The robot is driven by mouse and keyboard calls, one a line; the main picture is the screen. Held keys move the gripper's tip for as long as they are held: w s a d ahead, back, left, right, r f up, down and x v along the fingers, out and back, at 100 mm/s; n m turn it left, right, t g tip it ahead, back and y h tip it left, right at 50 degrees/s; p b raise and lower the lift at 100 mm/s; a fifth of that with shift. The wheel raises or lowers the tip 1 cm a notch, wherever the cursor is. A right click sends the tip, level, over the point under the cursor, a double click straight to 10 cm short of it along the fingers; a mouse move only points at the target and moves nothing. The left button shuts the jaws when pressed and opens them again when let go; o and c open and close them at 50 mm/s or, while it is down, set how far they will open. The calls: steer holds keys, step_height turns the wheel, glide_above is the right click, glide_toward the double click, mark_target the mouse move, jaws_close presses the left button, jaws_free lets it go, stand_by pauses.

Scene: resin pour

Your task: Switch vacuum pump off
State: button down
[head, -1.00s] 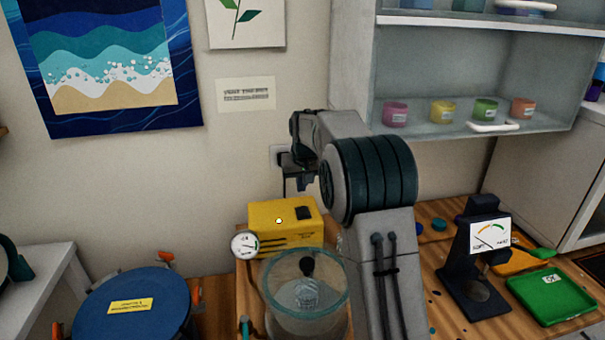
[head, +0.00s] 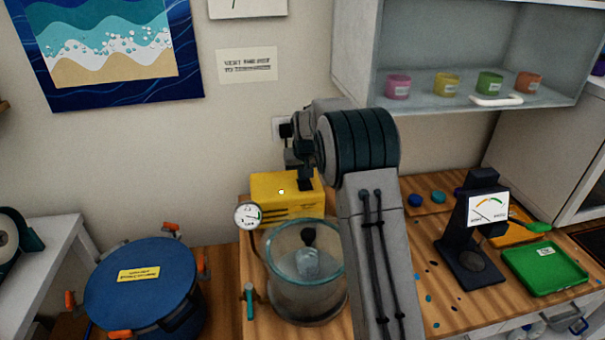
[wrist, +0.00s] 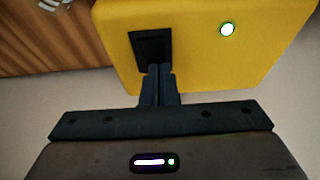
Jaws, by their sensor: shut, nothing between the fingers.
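The vacuum pump (head: 276,199) is a yellow box at the back of the wooden bench, with a pale green lit lamp on its top. In the wrist view the pump (wrist: 195,60) fills the upper part, with its lit lamp (wrist: 227,30) and a dark switch (wrist: 150,46). My gripper (wrist: 158,70) is shut and empty, its fingertips at the near edge of the switch. Whether they touch it I cannot tell. In the head view my gripper (head: 305,184) reaches down onto the pump's right end and hides the switch.
A gauge (head: 248,215) is at the pump's left. A clear vacuum chamber (head: 305,290) with a cup inside stands in front. A blue round pot (head: 140,290) is at left. A dark dial meter (head: 472,240) and green tray (head: 547,270) are at right.

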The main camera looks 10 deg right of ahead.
steer(key=shift+f, duration=0.25)
steer(key=shift+s+f+b, duration=0.1)
steer(key=shift+s+b, duration=0.35)
steer(key=shift+s, duration=0.35)
steer(key=shift+r, duration=0.25)
steer(key=shift+r, duration=0.35)
steer(key=v, duration=1.3)
steer(key=shift+w+r, duration=0.2)
steer(key=shift+w, duration=0.05)
